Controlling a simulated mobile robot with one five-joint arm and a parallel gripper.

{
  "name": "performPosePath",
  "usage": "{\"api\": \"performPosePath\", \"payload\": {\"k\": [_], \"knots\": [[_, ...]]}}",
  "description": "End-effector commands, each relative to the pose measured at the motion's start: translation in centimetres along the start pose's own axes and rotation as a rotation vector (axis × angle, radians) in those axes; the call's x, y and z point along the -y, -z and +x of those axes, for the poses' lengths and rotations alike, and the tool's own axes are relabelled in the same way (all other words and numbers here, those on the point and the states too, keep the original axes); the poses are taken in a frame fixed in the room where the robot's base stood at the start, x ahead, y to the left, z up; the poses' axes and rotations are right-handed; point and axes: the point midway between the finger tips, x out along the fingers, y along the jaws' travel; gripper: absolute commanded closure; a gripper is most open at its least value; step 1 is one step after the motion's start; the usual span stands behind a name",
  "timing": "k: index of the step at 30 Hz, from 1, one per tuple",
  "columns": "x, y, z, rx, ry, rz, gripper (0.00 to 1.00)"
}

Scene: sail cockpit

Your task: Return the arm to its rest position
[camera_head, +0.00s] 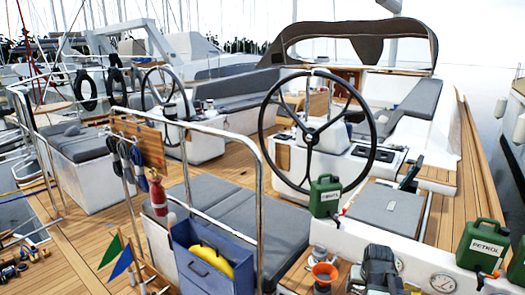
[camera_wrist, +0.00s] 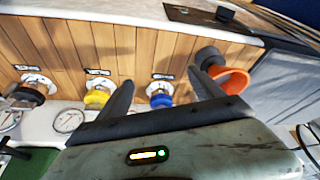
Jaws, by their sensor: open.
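The fingers point at a wooden-slatted panel (camera_wrist: 145,50), with a blue-ringed deck fitting (camera_wrist: 160,96) seen between and below the fingertips. An orange funnel (camera_wrist: 233,80) shows just beyond the right finger; I cannot tell whether they touch. In the head view, my gripper (camera_head: 380,255) is at the bottom, right of the orange funnel (camera_head: 324,272). Its fingers are not clear there.
A yellow-ringed fitting (camera_wrist: 97,95) and round gauges (camera_wrist: 68,121) are nearby. A steering wheel (camera_head: 314,130) and steel rail (camera_head: 262,200) rise beyond. A blue box (camera_head: 210,262) hangs left.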

Motion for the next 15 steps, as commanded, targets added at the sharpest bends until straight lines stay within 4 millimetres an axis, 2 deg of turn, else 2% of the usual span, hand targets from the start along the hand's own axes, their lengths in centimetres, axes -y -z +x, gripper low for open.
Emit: {"api": "performPosePath", "payload": {"k": [1, 3, 6, 7, 9, 10, 12, 15], "knots": [[4.1, -0.8, -0.1, 0.019, 0.022, -0.06, 0.24], [9.7, -2.5, -0.5, 0.058, 0.051, -0.145, 0.24], [16.0, -5.9, -1.3, 0.127, 0.078, -0.251, 0.24], [17.3, -6.9, -1.5, 0.149, 0.082, -0.276, 0.24], [19.6, -9.3, -2.2, 0.202, 0.086, -0.322, 0.24], [20.0, -10.3, -2.5, 0.229, 0.084, -0.333, 0.24], [19.2, -12.1, -3.0, 0.298, 0.069, -0.328, 0.24], [18.4, -13.1, -3.3, 0.351, 0.059, -0.322, 0.24]]}}
